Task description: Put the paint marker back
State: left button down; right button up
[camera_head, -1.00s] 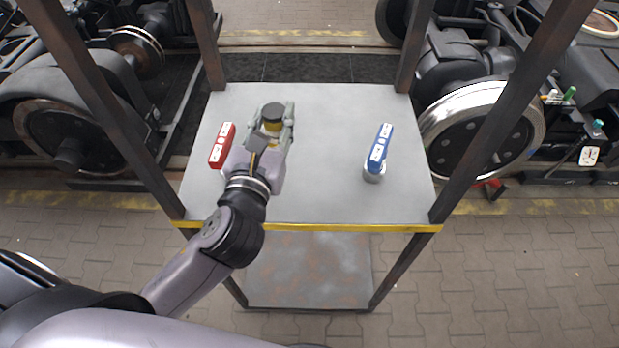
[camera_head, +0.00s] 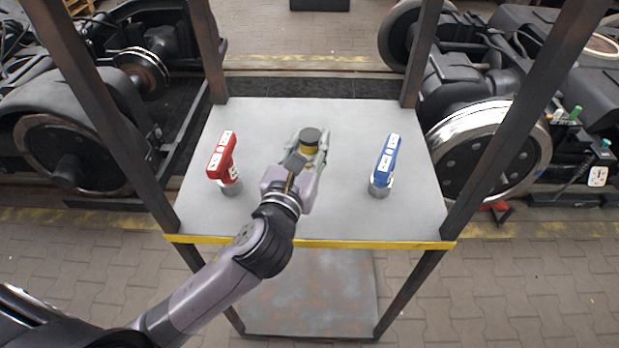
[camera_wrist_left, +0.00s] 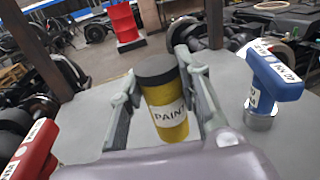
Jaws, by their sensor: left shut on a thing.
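The paint marker (camera_head: 309,143) is a yellow cylinder with a dark cap and a "PAINT" label. It also shows upright in the middle of the left wrist view (camera_wrist_left: 166,108). My left gripper (camera_head: 308,152) is shut on it, with one finger on each side of it. The marker is over the middle of the grey table top (camera_head: 270,112), between the red tool and the blue tool. I cannot tell if its bottom touches the table. My right gripper is not in view.
A red-topped tool (camera_head: 221,157) stands left on a silver base. A blue-topped tool (camera_head: 385,160) stands right on a similar base. Dark posts (camera_head: 208,60) rise at the table corners, and a yellow strip (camera_head: 330,244) marks the front edge. The table behind the marker is clear.

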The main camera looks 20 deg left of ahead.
aim_at(308, 165)
pick_arm(q)
notch_tip(308, 165, down, 4)
jog(key=shift+f+b, duration=0.1)
jog(key=shift+b, duration=0.3)
jog(key=shift+f+b, duration=0.55)
jog(key=shift+f, duration=1.25)
jog(key=shift+f, duration=0.2)
jog(key=c, duration=1.2)
grip_release()
